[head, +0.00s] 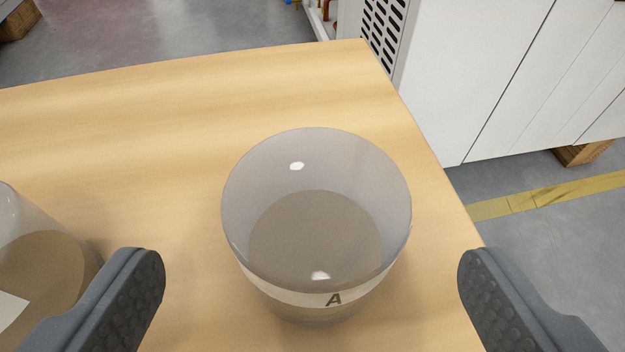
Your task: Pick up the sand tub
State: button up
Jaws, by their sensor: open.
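A clear tub (318,235) with greyish-brown sand-like content and a white label marked "A" stands upright on the wooden table, near its right edge. My gripper (312,285) is open, with one dark padded finger on each side of the lower picture. The tub appears between and a little beyond the fingers, with a visible gap on both sides. A second clear tub (42,265) with similar brown content and a white label is at the left edge, partly cut off and partly behind my left finger.
The wooden table (180,130) is bare behind and between the tubs. Its right edge runs close to the tub marked "A". A white cabinet (490,70) with a vented panel stands beyond the table at the upper right. Grey floor with a yellow stripe (550,193) lies to the right.

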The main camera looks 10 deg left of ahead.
aim_at(317, 210)
jog(key=shift+b+x, duration=1.1)
jog(key=shift+x, duration=1.85)
jog(key=shift+d+r, duration=0.1)
jog(key=c, duration=1.1)
